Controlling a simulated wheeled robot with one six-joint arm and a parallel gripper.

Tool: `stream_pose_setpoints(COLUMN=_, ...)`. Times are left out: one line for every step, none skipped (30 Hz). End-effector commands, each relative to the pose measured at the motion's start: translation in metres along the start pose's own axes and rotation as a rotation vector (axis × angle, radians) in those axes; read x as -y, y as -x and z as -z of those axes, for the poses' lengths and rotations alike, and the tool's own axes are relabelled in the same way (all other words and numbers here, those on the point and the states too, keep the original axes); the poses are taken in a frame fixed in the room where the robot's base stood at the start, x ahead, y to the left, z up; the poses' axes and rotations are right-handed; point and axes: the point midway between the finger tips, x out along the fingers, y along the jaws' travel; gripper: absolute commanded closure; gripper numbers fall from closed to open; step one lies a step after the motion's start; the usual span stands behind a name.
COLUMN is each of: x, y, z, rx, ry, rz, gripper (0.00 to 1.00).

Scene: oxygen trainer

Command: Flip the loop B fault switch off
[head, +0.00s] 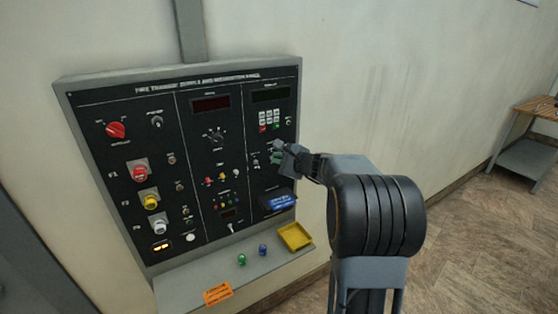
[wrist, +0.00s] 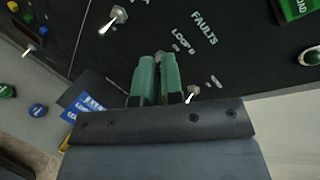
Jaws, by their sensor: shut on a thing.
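The black panel (head: 215,150) is fixed to the wall. In the wrist view, the loop B label (wrist: 183,42) sits under the word FAULTS on the panel, just beyond the fingertips. My gripper (wrist: 158,75), with green fingers, is at the panel face beside this label. It is shut on the loop B fault switch, whose lever is mostly hidden between the fingers, so its position cannot be told. In the head view my gripper (head: 278,155) is at the panel's right section, below the keypad.
Another toggle switch (wrist: 192,93) is close beside the right finger, and one more toggle (wrist: 118,16) stands up and left. A blue tag (head: 277,203) is below the gripper. A yellow tray (head: 296,236) is on the shelf (head: 185,287).

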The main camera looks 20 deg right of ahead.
Motion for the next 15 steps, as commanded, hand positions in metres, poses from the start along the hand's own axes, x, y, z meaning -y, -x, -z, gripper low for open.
stream_pose_setpoints(x=-0.004, y=-0.001, z=0.003, rx=0.005, ry=0.003, rz=0.007, gripper=1.00)
stream_pose_setpoints(x=-0.004, y=-0.001, z=0.004, rx=0.009, ry=0.005, rz=0.012, gripper=1.00)
stream_pose_setpoints(x=-0.006, y=-0.001, z=0.004, rx=0.015, ry=0.008, rz=0.020, gripper=1.00)
stream_pose_setpoints(x=-0.007, y=-0.002, z=0.005, rx=0.020, ry=0.011, rz=0.028, gripper=1.00)
stream_pose_setpoints(x=-0.008, y=-0.002, z=0.006, rx=0.026, ry=0.013, rz=0.036, gripper=1.00)
stream_pose_setpoints(x=-0.010, y=-0.002, z=0.008, rx=0.034, ry=0.017, rz=0.048, gripper=1.00)
stream_pose_setpoints(x=-0.011, y=-0.002, z=0.009, rx=0.041, ry=0.020, rz=0.059, gripper=1.00)
stream_pose_setpoints(x=-0.012, y=-0.003, z=0.010, rx=0.049, ry=0.024, rz=0.071, gripper=1.00)
stream_pose_setpoints(x=-0.014, y=-0.003, z=0.011, rx=0.060, ry=0.030, rz=0.087, gripper=1.00)
stream_pose_setpoints(x=-0.015, y=-0.003, z=0.011, rx=0.069, ry=0.034, rz=0.100, gripper=1.00)
stream_pose_setpoints(x=-0.016, y=-0.003, z=0.012, rx=0.079, ry=0.038, rz=0.113, gripper=1.00)
stream_pose_setpoints(x=-0.017, y=-0.003, z=0.013, rx=0.092, ry=0.044, rz=0.132, gripper=1.00)
stream_pose_setpoints(x=-0.018, y=-0.003, z=0.013, rx=0.102, ry=0.049, rz=0.146, gripper=1.00)
stream_pose_setpoints(x=-0.018, y=-0.003, z=0.014, rx=0.111, ry=0.053, rz=0.160, gripper=1.00)
stream_pose_setpoints(x=-0.019, y=-0.004, z=0.015, rx=0.124, ry=0.058, rz=0.179, gripper=1.00)
